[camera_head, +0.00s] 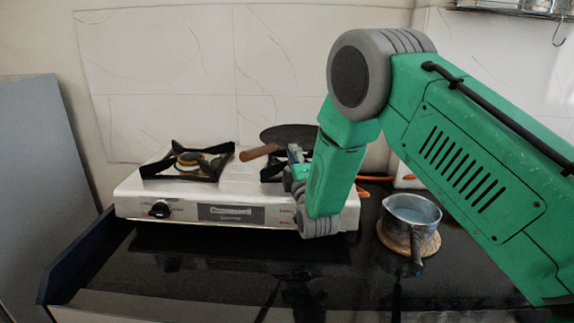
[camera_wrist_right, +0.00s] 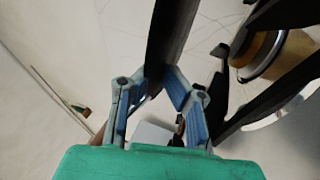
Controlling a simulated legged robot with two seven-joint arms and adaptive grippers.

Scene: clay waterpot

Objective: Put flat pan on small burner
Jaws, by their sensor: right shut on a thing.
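The flat pan (camera_head: 290,134) is dark with a brown handle (camera_head: 259,152) pointing left and toward me. It shows over the right side of the stove in the head view, and as a dark edge-on strip in the wrist view (camera_wrist_right: 168,35). My right gripper (camera_head: 296,156) is shut on the pan; its blue-padded fingers (camera_wrist_right: 157,82) close on the dark strip. The left burner (camera_head: 190,160), with a brass-coloured cap and black grate, is bare. The right burner's grate (camera_head: 270,168) is mostly hidden behind my arm. I cannot tell whether the pan touches it. My left gripper is out of view.
The white stove (camera_head: 135,194) has a black knob (camera_head: 160,209) at front left. A metal saucepan (camera_head: 412,215) stands on a round woven mat (camera_head: 384,238) to the right. An orange hose (camera_head: 377,178) runs behind. The dark counter (camera_head: 180,280) in front is clear.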

